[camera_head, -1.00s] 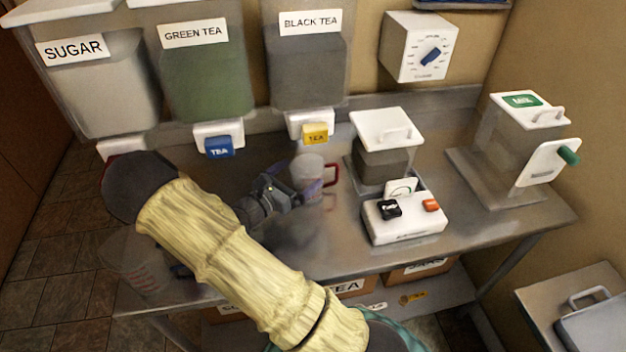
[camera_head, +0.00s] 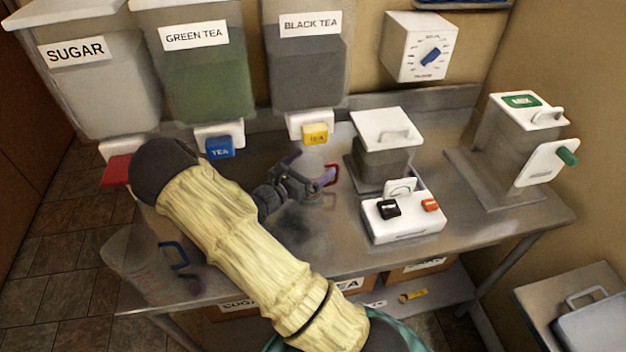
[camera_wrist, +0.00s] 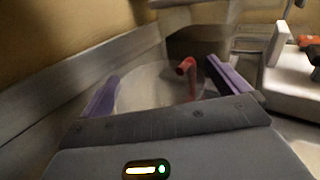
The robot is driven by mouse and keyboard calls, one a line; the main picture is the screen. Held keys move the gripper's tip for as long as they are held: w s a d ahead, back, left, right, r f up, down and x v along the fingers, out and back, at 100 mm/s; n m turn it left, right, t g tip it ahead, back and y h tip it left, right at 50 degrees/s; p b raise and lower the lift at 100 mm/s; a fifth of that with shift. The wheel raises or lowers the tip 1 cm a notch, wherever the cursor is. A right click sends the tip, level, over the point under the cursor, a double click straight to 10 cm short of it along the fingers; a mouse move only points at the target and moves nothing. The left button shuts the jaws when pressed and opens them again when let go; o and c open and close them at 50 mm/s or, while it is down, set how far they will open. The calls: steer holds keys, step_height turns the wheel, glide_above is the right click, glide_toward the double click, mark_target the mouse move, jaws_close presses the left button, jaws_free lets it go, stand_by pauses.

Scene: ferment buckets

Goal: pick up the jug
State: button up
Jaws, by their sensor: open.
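A clear jug with a red handle (camera_head: 311,164) stands on the steel counter below the black tea dispenser, partly hidden by my gripper. My gripper (camera_head: 312,170) is open at this jug, its purple fingers spread. In the wrist view the clear jug (camera_wrist: 150,88) shows between the two fingers (camera_wrist: 165,86), with its red handle close to the right finger. Contact cannot be told. A second clear jug, with a blue handle (camera_head: 140,265), stands at the counter's front left, left of my arm.
Dispensers for sugar (camera_head: 105,90), green tea (camera_head: 205,80) and black tea (camera_head: 310,70) line the back. A lidded container (camera_head: 382,150) and a white switch box (camera_head: 405,218) stand right of the red-handled jug. A mix machine (camera_head: 515,140) stands at far right.

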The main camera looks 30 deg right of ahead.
steer(key=shift+c, duration=0.4)
steer(key=c, duration=1.3)
steer(key=shift+r, duration=0.1)
steer(key=shift+r, duration=0.65)
step_height(320, 180, up, 2)
steer(key=shift+s+a+r+b, duration=0.1)
steer(key=shift+s+b, duration=0.05)
steer(key=shift+b, duration=0.25)
steer(key=s+a+p, duration=0.1)
steer(key=s+p, duration=0.2)
steer(key=s, duration=0.2)
steer(key=s+a+p, duration=0.2)
steer(key=s+p, duration=0.1)
steer(key=s, duration=0.3)
steer(key=s+a+p, duration=0.1)
steer(key=s+p, duration=0.2)
steer(key=s, duration=0.3)
steer(key=shift+a, duration=0.4)
